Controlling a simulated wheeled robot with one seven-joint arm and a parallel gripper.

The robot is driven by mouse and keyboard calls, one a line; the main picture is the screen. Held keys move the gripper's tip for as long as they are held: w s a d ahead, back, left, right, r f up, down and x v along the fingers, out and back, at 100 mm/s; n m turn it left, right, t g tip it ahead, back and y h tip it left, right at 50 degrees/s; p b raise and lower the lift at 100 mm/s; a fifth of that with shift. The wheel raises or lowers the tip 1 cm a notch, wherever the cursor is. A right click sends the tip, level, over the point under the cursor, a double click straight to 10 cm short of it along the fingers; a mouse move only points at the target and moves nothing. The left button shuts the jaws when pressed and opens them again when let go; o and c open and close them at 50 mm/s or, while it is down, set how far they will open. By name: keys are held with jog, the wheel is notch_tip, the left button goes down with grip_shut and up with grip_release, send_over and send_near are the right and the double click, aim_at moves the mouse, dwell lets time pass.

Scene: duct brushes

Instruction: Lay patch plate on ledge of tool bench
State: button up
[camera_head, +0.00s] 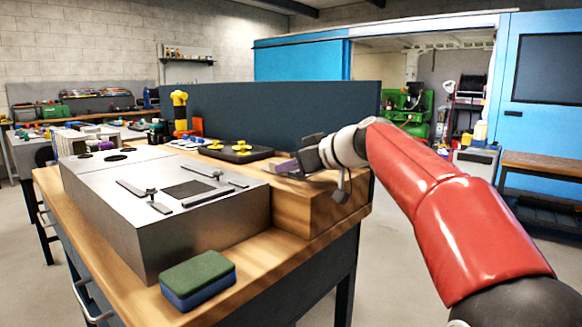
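The tool bench (255,272) has a wooden top with a raised wooden ledge (318,212) at its right end. My gripper (287,168) is low over the ledge's left part, reaching in from the right. A thin grey piece, perhaps the patch plate, shows at the fingers, close to the ledge top; I cannot tell whether it touches the wood or is gripped. The finger gap is too small to make out. A metal duct box (150,225) stands left of the ledge. Its top has a dark square (189,188), an opening or a plate, with dark clamp bars (158,205) around it.
A green and blue sponge block (198,278) lies at the bench's front. A black tray with yellow knobs (236,151) and a yellow-topped post (180,112) stand behind the duct box. A dark blue partition (270,115) rises behind the bench. Floor to the right is open.

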jog(key=shift+o, duration=0.3)
jog(key=shift+r, duration=0.1)
jog(key=b+v, duration=0.1)
jog(key=v, duration=1.1)
jog(key=s+d+f+m+g+h, duration=0.1)
jog(key=s+d+f+m+h, duration=0.2)
jog(key=s+f, duration=0.6)
jog(key=s+d+f+m+h, duration=0.3)
jog(key=s+f+m+h, duration=0.1)
jog(key=s+f, duration=0.6)
jog(key=s+d+f+m+g+h, duration=0.1)
jog(key=s+d+f+m+h, duration=0.2)
jog(key=s+f, duration=0.6)
notch_tip(320, 180, down, 5)
jog(key=shift+s+d+r+g+h, duration=0.2)
jog(key=shift+d+g+h, duration=0.1)
jog(key=shift+d, duration=0.1)
